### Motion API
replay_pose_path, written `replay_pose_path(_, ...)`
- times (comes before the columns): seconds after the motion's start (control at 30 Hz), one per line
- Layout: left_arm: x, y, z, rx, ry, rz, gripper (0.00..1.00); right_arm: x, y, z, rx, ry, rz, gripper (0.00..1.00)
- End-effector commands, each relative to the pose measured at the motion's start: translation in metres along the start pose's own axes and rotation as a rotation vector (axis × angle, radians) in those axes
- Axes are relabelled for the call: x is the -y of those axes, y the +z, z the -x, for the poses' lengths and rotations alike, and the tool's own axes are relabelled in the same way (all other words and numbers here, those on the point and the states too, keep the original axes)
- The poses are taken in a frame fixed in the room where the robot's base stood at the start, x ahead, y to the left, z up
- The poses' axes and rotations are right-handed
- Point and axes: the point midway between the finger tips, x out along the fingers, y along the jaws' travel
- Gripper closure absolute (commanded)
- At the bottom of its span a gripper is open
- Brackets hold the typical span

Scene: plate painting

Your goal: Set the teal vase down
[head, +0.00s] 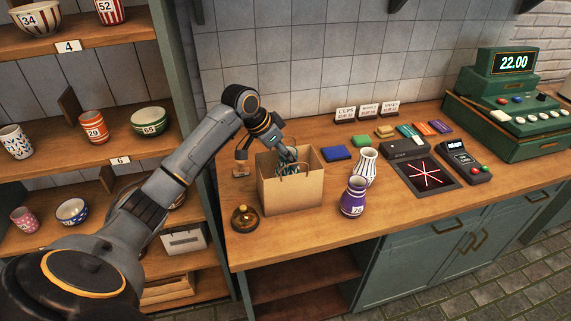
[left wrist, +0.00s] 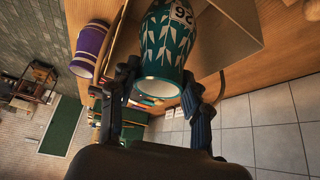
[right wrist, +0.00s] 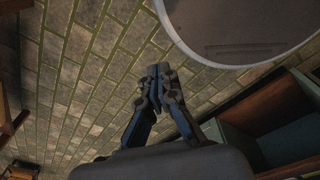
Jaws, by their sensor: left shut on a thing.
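The teal vase (head: 291,169) with white leaf shapes is at the mouth of the brown paper bag (head: 292,195); the bag's front wall hides its lower part. My left gripper (head: 287,156) reaches down into the bag opening from above and is shut on the vase. In the left wrist view the teal vase (left wrist: 163,45), marked 26, sits between the two fingers (left wrist: 160,72), with bag walls (left wrist: 238,28) close around it. Whether it touches the bag's floor is hidden. My right gripper (right wrist: 159,74) is shut and empty over the stone floor.
A purple striped vase (head: 353,198) and a white striped vase (head: 366,166) stand right of the bag. A brass bell (head: 245,217) is at its front left. A card terminal (head: 462,160) and a green till (head: 510,115) are further right. Shelves of pottery (head: 95,145) stand left.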

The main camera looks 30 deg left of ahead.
Motion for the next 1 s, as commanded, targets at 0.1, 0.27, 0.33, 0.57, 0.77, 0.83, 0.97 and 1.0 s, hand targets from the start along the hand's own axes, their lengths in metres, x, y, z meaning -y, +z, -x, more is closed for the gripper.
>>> replay_pose_path(0.1, 0.0, 0.004, -0.008, -0.004, 0.0, 0.001, 1.0, 0.004, 0.004, 0.004, 0.005, -0.005, -0.002, 1.0)
replay_pose_path(0.27, -0.001, 0.011, -0.019, -0.001, 0.002, 0.001, 1.0, 0.011, 0.003, 0.007, 0.006, -0.014, -0.005, 1.0)
replay_pose_path(0.33, 0.0, 0.016, -0.028, 0.0, 0.002, 0.003, 1.0, 0.014, 0.003, 0.011, 0.006, -0.016, -0.006, 1.0)
replay_pose_path(0.57, 0.001, 0.024, -0.043, -0.004, -0.001, 0.0, 1.0, 0.015, 0.002, 0.013, 0.006, -0.017, -0.006, 1.0)
replay_pose_path(0.77, 0.0, 0.025, -0.044, -0.003, -0.001, 0.0, 1.0, 0.012, 0.003, 0.013, 0.006, -0.014, -0.004, 1.0)
replay_pose_path(0.83, 0.0, 0.026, -0.046, -0.002, 0.0, 0.001, 1.0, 0.01, 0.003, 0.013, 0.007, -0.012, -0.003, 1.0)
replay_pose_path(0.97, 0.0, 0.027, -0.046, -0.001, 0.0, 0.001, 0.43, 0.007, 0.004, 0.013, 0.007, -0.008, -0.002, 1.0)
replay_pose_path(1.0, 0.0, 0.027, -0.046, -0.001, 0.0, 0.001, 0.43, 0.006, 0.004, 0.013, 0.008, -0.008, -0.001, 1.0)
